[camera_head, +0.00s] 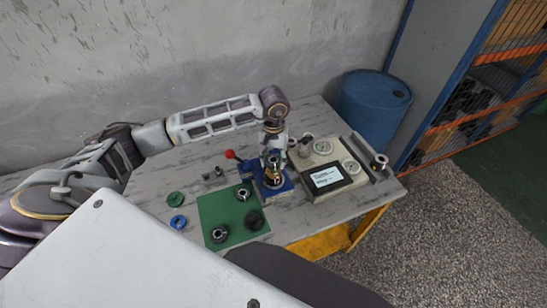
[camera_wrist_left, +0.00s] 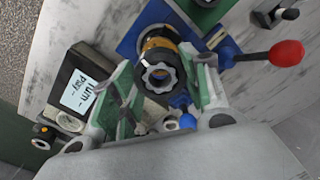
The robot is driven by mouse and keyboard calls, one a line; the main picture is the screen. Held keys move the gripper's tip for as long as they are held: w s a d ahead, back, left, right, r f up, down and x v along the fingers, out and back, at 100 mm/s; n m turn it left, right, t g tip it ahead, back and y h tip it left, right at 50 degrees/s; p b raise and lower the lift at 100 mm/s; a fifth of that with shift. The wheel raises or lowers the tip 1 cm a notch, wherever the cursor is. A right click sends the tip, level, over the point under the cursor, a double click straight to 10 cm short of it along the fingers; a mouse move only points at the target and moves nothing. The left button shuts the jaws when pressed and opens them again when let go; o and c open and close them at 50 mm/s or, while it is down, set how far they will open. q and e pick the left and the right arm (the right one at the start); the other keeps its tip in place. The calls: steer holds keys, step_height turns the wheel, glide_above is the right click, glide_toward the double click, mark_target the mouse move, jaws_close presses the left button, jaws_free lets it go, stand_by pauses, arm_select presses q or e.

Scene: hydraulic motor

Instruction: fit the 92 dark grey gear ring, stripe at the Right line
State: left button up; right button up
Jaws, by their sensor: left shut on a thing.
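My left gripper (camera_head: 274,152) points down over the blue fixture (camera_head: 287,189) on the table. In the left wrist view, the gripper (camera_wrist_left: 164,90) is shut on a dark grey gear ring (camera_wrist_left: 160,78) with a scalloped edge and an open bore. The ring is at an orange-yellow part (camera_wrist_left: 155,44) of the motor on the blue fixture; I cannot tell whether it is seated. My right gripper is not in view.
A green mat (camera_head: 211,208) holds several rings, with a green ring (camera_head: 175,199) and a blue ring (camera_head: 178,222) to its left. A red-knobbed lever (camera_head: 230,154) stands left of the fixture. A blue barrel (camera_head: 374,100) is behind.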

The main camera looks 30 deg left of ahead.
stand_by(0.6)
arm_select(q)
steer(key=shift+b, duration=0.35)
steer(key=shift+f+b, duration=0.15)
steer(key=shift+b, duration=0.4)
stand_by(0.8)
steer(key=shift+f, duration=0.1)
stand_by(0.8)
steer(key=shift+f+b, duration=0.25)
steer(key=shift+b, duration=0.2)
stand_by(0.5)
steer(key=shift+f, duration=0.1)
stand_by(0.4)
stand_by(0.6)
steer(key=shift+f+b, duration=0.6)
steer(key=shift+b, duration=0.3)
